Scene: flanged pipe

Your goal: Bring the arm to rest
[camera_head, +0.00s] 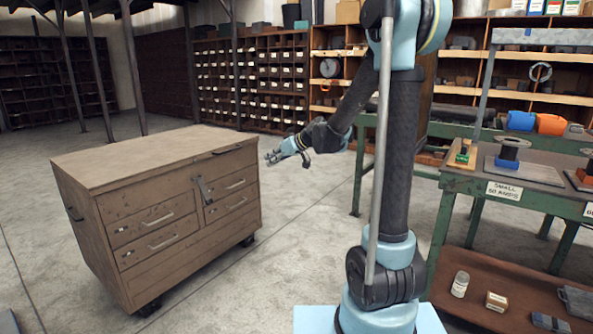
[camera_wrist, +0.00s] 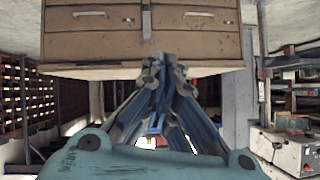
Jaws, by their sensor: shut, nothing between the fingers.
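My gripper (camera_head: 274,156) hangs in the air at the end of my arm, at about the height of the wooden drawer cabinet's top and close to its right end in the head view. The fingers are shut and empty. In the wrist view my gripper (camera_wrist: 165,62) shows with its fingertips together in front of the cabinet's drawer fronts (camera_wrist: 90,42), and the picture appears upside down. My arm is folded above my base, with the forearm reaching down and left. Whether the fingertips touch the cabinet is not clear, but a gap shows in the head view.
The wooden cabinet (camera_head: 150,157) on casters stands at left. Shelves (camera_head: 250,80) line the back wall. Open concrete floor lies between cabinet and bench.

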